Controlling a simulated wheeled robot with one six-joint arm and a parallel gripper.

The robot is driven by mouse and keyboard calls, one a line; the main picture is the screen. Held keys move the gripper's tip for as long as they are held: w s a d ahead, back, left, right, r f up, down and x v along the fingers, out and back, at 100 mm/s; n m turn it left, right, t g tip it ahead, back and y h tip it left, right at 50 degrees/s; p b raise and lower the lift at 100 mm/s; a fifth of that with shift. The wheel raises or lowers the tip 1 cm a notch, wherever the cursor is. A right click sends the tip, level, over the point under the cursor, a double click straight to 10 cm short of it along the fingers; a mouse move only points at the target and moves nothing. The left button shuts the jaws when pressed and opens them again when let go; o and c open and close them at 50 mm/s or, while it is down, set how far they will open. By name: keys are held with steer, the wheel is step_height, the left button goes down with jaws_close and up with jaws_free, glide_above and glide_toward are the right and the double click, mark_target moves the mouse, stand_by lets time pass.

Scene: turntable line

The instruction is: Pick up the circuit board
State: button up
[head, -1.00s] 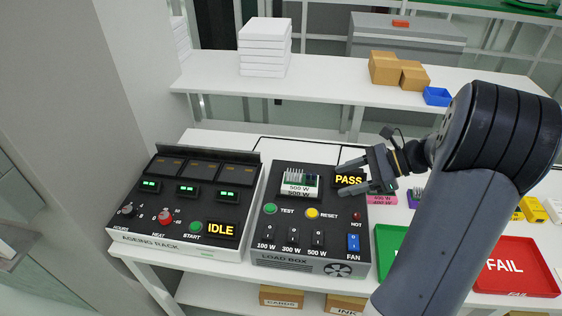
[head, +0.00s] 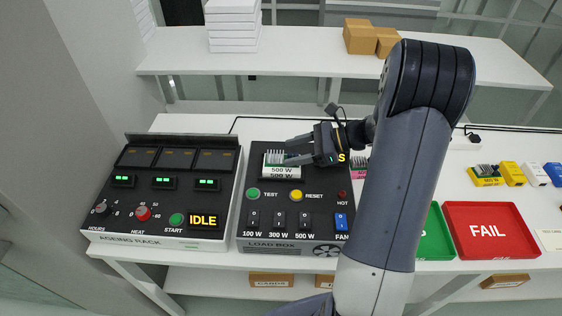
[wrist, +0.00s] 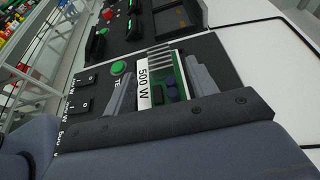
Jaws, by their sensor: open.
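The circuit board (head: 274,157) sits in the slot at the top of the black load box (head: 262,215). It has silver heatsink fins, and a white "500 W" label is at its front edge. My gripper (head: 288,151) is open, with its fingertips at the right side of the board in the head view. In the wrist view, the board (wrist: 172,90) lies between the two spread fingers of my gripper (wrist: 160,66), with dark parts on its green face. I cannot tell whether the fingers touch it. My gripper hides most of the box's yellow display.
The ageing rack (head: 165,190), showing IDLE, stands left of the load box. A green tray (head: 436,240) and a red FAIL tray (head: 500,206) lie to the right, the green one partly behind my arm. A shelf (head: 300,58) runs behind.

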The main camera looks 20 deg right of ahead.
steer(key=shift+x, duration=0.9)
steer(key=shift+c, duration=0.2)
jaws_close()
